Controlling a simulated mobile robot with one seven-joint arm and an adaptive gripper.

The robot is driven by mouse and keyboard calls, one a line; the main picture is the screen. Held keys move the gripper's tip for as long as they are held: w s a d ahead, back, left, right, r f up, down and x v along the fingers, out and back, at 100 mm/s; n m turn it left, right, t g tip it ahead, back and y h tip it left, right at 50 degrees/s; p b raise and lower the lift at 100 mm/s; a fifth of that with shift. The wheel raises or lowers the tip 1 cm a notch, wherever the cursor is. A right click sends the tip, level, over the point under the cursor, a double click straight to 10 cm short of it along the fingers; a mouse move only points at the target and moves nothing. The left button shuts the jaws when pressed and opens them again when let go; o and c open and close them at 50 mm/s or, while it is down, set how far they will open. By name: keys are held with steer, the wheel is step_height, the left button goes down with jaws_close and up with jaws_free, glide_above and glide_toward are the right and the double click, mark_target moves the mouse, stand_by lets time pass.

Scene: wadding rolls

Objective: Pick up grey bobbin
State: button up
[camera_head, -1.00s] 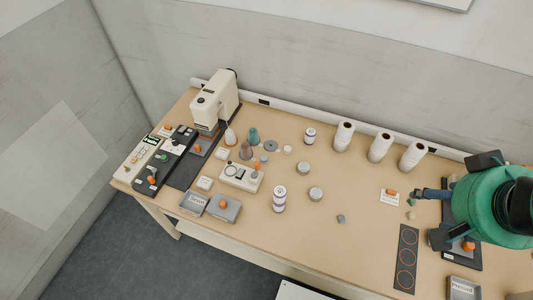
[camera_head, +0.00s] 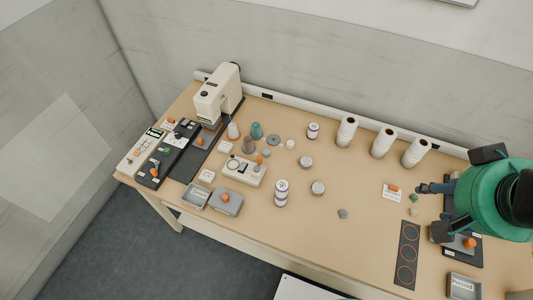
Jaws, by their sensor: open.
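I cannot tell for certain which thing is the grey bobbin. A small grey piece (camera_head: 342,213) lies alone on the open front middle of the table. A flat grey disc (camera_head: 273,140) lies farther back, beside the teal cone (camera_head: 256,131). My gripper (camera_head: 430,210) is at the right of the table, with dark fingers spread apart and nothing seen between them. It is well to the right of both grey things. My green arm hides part of the table there.
A white roll (camera_head: 346,131) stands in a row with others at the back. A purple-white can (camera_head: 281,193) and a round tin (camera_head: 318,188) stand mid-table. A dark strip with orange rings (camera_head: 408,254) lies front right. The table (camera_head: 355,250) is clear around the small grey piece.

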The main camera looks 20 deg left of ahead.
steer(key=w+a+n+g, duration=0.1)
steer(key=w+a, duration=0.7)
steer(key=w, duration=0.5)
steer(key=n+g, duration=0.4)
steer(key=g, duration=0.1)
glide_above(267, 151)
step_height(267, 151, down, 34)
steer(key=shift+s+r+b, duration=0.1)
steer(key=shift+s+b, duration=0.05)
steer(key=shift+b, duration=0.25)
steer(key=shift+f+b, duration=0.65)
steer(key=shift+f, duration=3.65)
